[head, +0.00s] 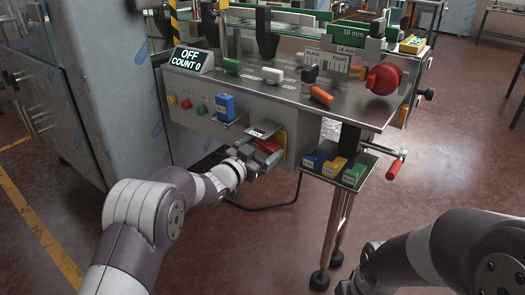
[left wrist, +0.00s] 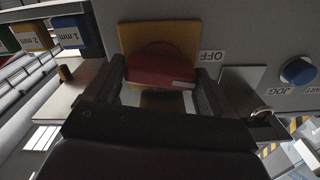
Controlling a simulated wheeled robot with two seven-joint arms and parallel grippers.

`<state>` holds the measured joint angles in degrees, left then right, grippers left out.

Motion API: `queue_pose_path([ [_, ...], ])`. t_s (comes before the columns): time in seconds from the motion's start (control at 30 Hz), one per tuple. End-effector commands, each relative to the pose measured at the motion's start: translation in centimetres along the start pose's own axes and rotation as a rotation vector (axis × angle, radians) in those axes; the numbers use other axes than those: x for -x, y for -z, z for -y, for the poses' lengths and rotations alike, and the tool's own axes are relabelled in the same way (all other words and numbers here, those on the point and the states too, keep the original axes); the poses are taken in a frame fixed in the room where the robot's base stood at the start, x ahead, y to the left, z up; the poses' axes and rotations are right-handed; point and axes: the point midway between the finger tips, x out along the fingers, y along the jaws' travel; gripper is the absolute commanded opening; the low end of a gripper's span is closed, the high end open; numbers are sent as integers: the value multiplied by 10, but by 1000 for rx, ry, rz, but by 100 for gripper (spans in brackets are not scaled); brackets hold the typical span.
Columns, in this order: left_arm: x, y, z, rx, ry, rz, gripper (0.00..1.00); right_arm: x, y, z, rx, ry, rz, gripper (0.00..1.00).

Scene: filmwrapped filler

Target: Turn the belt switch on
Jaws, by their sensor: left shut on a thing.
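The belt switch is a red knob (left wrist: 160,66) on a yellow plate (left wrist: 185,38), on the front panel of the machine. A label reading OFF (left wrist: 212,56) sits beside it, upside down in the left wrist view. My left gripper (head: 266,150) is at the switch, one finger on each side of the knob, shut on it. In the head view the fingers partly cover the knob, and the yellow plate (head: 281,141) shows behind. The display (head: 188,59) reads OFF, COUNT 0. My right arm is at the lower right; its fingers are not visible.
A shelf (head: 318,171) with blue, yellow and green blocks is to the right. A red-handled crank (head: 397,165) and red handwheel (head: 383,79) are farther right.

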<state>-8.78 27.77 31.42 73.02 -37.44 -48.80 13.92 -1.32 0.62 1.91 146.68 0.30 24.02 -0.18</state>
Motion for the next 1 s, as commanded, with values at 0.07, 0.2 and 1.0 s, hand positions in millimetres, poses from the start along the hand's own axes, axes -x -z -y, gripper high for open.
queue_pose_path([
  [0.07, 0, -3, -1, -67, -1, -1, 53, -7, -1, 0, 0, 0, 0, 44],
  [0.2, 0, -3, -1, -200, 0, -1, 53, -15, -2, 0, 0, 0, 0, 44],
  [1.0, 0, -6, -3, -957, 0, 0, 54, -77, -9, 0, 0, 0, 0, 44],
])
